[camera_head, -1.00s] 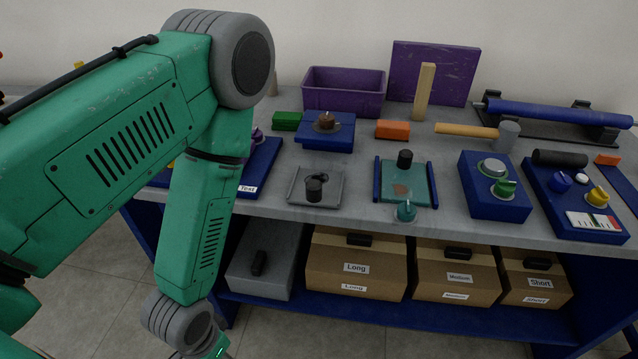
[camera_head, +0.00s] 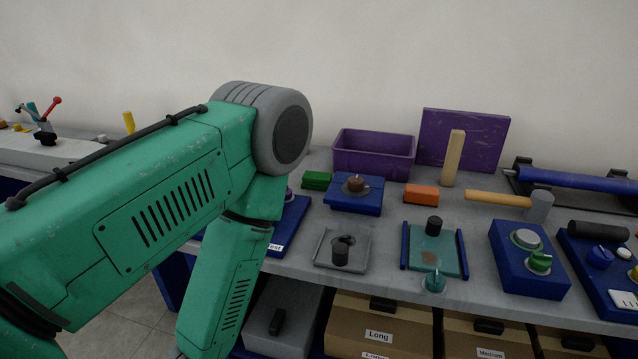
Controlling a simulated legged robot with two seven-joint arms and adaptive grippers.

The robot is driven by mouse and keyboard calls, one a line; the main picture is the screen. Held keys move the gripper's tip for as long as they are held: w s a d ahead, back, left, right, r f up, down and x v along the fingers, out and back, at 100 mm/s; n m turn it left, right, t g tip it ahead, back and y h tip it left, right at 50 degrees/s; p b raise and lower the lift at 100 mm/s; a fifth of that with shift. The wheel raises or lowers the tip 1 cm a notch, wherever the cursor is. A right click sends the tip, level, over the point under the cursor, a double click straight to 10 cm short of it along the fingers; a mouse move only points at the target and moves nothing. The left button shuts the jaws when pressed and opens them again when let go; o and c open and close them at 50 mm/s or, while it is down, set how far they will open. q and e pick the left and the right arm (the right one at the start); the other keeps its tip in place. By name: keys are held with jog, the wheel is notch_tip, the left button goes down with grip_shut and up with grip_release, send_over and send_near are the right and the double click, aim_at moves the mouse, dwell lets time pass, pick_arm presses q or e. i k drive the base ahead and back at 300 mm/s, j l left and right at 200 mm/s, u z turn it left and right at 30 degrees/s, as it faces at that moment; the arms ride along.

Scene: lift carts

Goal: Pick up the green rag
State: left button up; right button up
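A small green block-shaped item (camera_head: 317,180) lies near the back of the grey bench top, just left of the purple bin. It is the only loose green piece I can make out there; whether it is a folded rag I cannot tell. My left arm covers the left part of the view. It bends at the elbow left of the green item and runs down past the bench's front edge. My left gripper is below the picture, out of view. My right arm and gripper do not show.
A purple bin (camera_head: 373,154) stands behind a blue fixture (camera_head: 356,199). An orange block (camera_head: 421,194), a mallet (camera_head: 511,201) and a grey tray (camera_head: 342,248) share the bench top (camera_head: 390,286). Labelled boxes (camera_head: 378,325) sit on the shelf below. My arm hides part of the bench's left side.

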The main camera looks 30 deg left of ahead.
aim_at(316, 181)
jog(key=j+z, duration=0.1)
jog(key=j, duration=0.25)
jog(key=k+j+z, duration=0.15)
jog(key=j, duration=0.2)
jog(key=k+j+z, duration=0.1)
jog(key=j, duration=0.25)
jog(key=k+j+z, duration=0.15)
jog(key=j, duration=0.2)
jog(key=k+j+z, duration=0.1)
jog(key=j, duration=0.2)
